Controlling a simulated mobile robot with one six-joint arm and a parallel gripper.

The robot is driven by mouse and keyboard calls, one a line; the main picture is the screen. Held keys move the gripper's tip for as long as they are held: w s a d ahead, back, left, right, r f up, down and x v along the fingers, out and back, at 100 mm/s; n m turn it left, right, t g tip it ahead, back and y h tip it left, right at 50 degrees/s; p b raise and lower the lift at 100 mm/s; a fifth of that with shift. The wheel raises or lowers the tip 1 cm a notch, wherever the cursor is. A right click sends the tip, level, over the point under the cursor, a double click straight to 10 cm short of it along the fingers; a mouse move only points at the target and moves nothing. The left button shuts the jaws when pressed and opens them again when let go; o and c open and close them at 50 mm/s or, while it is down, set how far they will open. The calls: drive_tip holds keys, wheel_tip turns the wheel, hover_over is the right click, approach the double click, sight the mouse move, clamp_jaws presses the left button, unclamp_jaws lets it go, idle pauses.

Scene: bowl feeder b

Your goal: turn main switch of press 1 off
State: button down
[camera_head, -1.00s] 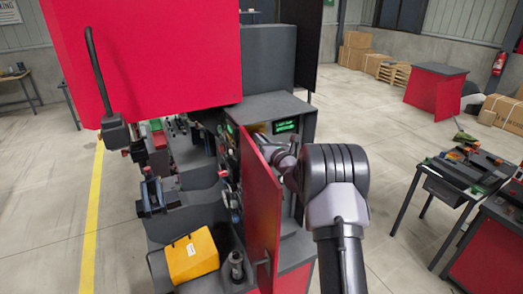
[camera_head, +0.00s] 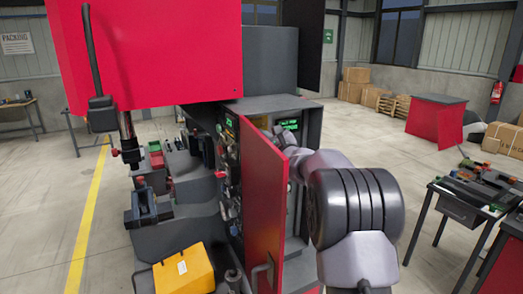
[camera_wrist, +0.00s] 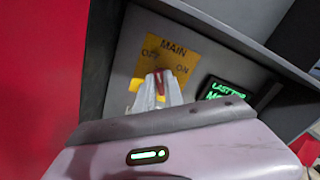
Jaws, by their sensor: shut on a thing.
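The switch cannot be made out there.
A green-lit display (camera_wrist: 222,91) sits right of the switch. The red door stands close to my arm's left side. A yellow box (camera_head: 184,270) lies at the press's front. A dark worktable (camera_head: 455,207) with parts stands to the right, with open floor beyond.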

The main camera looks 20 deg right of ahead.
drive_tip(key=shift+f+n+b, duration=0.2)
drive_tip(key=shift+n+b, duration=0.8)
drive_tip(key=shift+b, duration=0.35)
drive_tip(key=shift+r, duration=0.1)
drive_tip(key=c, duration=1.4)
unclamp_jaws()
drive_tip(key=shift+c, duration=0.2)
drive_tip(key=shift+s, duration=0.1)
drive_tip(key=s+b, duration=0.2)
drive_tip(key=s, duration=1.5)
drive_tip(key=shift+s+d, duration=0.15)
drive_tip(key=shift+d, duration=0.1)
